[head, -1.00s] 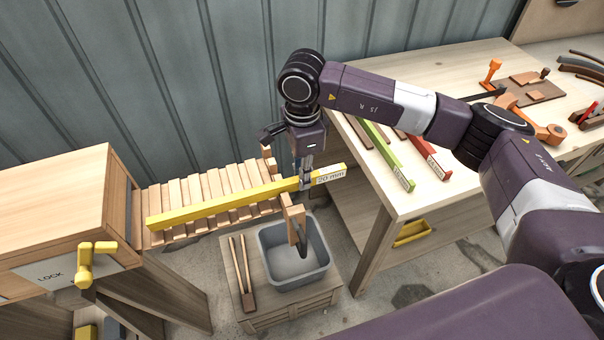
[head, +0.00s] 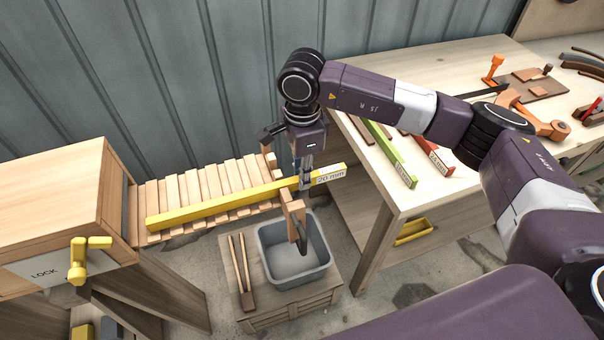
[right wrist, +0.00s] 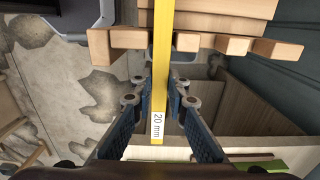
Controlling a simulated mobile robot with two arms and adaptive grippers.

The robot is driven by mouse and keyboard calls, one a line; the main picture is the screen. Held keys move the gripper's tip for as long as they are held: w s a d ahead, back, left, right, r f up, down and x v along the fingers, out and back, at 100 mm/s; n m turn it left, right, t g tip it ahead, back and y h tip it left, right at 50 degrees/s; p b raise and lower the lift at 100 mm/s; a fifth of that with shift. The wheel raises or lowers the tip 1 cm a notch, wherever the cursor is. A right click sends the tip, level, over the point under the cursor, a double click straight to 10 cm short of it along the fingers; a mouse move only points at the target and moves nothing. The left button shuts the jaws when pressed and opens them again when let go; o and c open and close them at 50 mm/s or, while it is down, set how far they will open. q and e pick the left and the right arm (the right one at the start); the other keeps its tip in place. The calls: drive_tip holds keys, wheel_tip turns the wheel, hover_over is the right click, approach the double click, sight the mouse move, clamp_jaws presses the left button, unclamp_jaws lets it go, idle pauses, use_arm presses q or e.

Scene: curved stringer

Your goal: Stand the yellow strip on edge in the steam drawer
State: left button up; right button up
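The long yellow strip (head: 215,205) with a "20 mm" label near its right end lies along and above the slatted steam drawer (head: 188,187), which extends from a wooden box. My right gripper (head: 305,180) is shut on the strip near its labelled end, just beyond the drawer's outer end. In the right wrist view the strip (right wrist: 162,60) runs between my two fingers (right wrist: 160,88) and passes between wooden blocks (right wrist: 236,45). I cannot tell whether its underside touches the slats. My left gripper is not in view.
The wooden box (head: 50,200) with a yellow LOCK handle (head: 78,260) stands left. A grey bin (head: 290,262) sits on a low wooden crate (head: 255,310) below. The workbench (head: 410,190) at right holds green (head: 395,160) and red (head: 440,162) strips. A metal wall is behind.

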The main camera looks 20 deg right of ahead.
drive_tip(key=o, duration=0.5)
drive_tip(key=shift+r, duration=0.15)
wheel_tip(320, 180, up, 12)
idle(0.3)
